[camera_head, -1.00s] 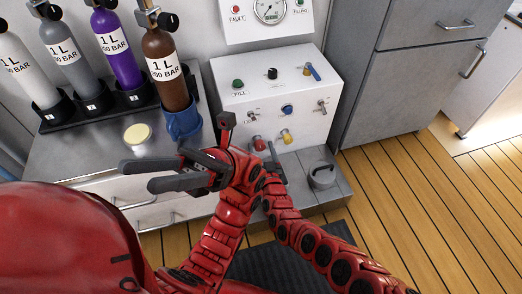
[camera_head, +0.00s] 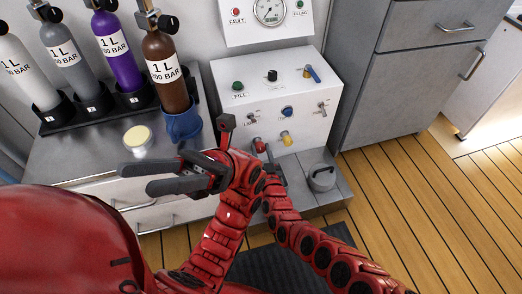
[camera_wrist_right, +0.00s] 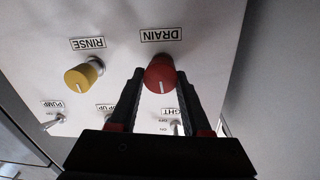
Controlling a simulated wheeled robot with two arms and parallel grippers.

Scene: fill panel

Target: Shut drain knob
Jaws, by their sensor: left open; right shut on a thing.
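The drain knob (camera_wrist_right: 160,75) is red with a white line and sits under the DRAIN label in the right wrist view. My right gripper (camera_wrist_right: 158,80) is shut on it, one finger on each side. In the head view the red knob (camera_head: 258,145) is on the lower front of the white panel (camera_head: 310,118), and my right gripper (camera_head: 268,152) reaches it, partly hidden behind my left arm. My left gripper (camera_head: 136,178) is open and empty, in front of the counter at the left.
A yellow rinse knob (camera_wrist_right: 83,76) is beside the drain knob, with toggle switches near. A grey lidded cylinder (camera_head: 321,177) stands right of my right gripper.

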